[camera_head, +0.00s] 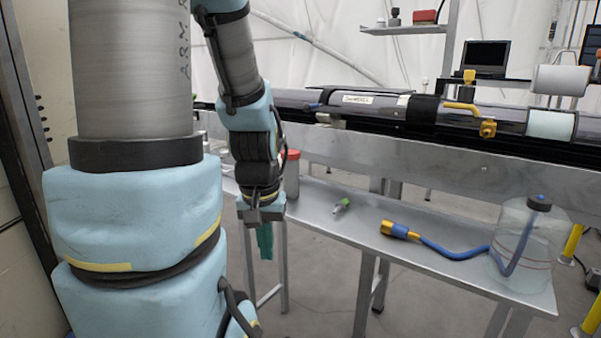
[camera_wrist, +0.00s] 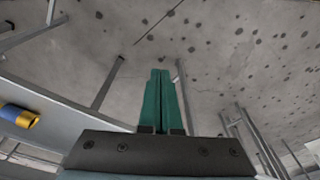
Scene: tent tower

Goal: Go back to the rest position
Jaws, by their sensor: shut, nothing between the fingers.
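My gripper (camera_head: 265,241) hangs below my wrist in the head view, in front of the near edge of the metal table. Its green fingers point down. In the wrist view my gripper (camera_wrist: 160,75) shows its two green fingers pressed together with nothing between them. The spotted grey floor lies beyond them. My padded light blue arm fills the left of the head view and hides what is behind it.
A long dark tube (camera_head: 320,101) runs behind. Floor in front is clear.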

